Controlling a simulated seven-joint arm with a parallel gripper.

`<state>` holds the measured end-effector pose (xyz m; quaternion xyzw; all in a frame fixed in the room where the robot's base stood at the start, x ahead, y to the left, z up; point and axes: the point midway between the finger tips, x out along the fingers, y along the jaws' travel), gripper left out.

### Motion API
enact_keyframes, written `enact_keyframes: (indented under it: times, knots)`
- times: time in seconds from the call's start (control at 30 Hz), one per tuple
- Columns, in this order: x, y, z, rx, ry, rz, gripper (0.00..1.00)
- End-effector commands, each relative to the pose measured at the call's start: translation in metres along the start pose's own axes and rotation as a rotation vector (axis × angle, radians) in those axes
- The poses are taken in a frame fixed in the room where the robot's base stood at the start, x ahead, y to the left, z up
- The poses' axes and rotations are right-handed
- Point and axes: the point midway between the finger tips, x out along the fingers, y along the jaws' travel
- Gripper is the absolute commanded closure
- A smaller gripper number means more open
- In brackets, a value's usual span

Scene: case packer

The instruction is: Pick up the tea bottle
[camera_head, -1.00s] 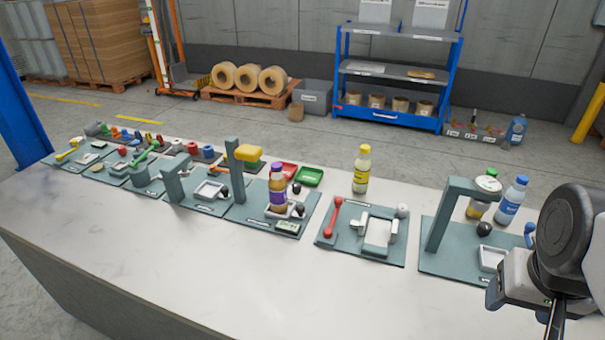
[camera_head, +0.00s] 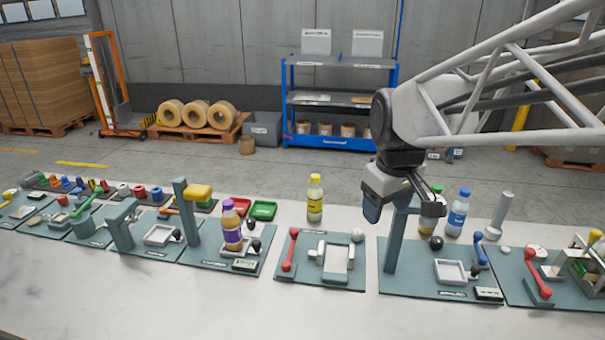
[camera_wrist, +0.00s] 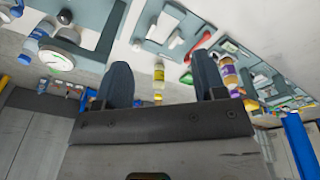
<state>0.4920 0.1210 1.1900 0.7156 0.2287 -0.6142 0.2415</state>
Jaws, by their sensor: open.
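Several bottles stand on the table, and I cannot read which label says tea. A bottle with amber-brown liquid, purple cap and purple label (camera_head: 232,228) stands upright on a station; it also shows in the wrist view (camera_wrist: 229,75). A pale-yellow bottle with a yellow cap (camera_head: 315,200) stands upright on the bare table behind the stations; it also shows in the wrist view (camera_wrist: 159,76). A blue bottle (camera_head: 458,213) stands at the right. My gripper (camera_head: 404,204) is open and empty, above the post, apart from every bottle.
A grey-green post station (camera_head: 391,246) stands just under my gripper. A station with a red lever (camera_head: 291,250) and white fixture is left of it. Red and green trays (camera_head: 264,210) lie behind the purple-capped bottle. The white tabletop's front strip (camera_head: 200,300) is clear.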

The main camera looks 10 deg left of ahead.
Motion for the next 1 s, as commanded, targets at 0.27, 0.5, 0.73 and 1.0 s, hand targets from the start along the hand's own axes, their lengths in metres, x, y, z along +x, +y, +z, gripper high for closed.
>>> enact_keyframes:
  times: [0.27,0.5,0.73,1.0]
  knots:
    - [0.011,-0.02,-0.089,-0.255,-0.023,-0.028,0.36]
    - [0.027,-0.05,-0.162,-0.475,-0.039,-0.053,0.36]
    - [0.049,-0.089,-0.23,-0.685,-0.054,-0.077,0.36]
    - [0.08,-0.148,-0.303,-0.93,-0.068,-0.106,0.36]
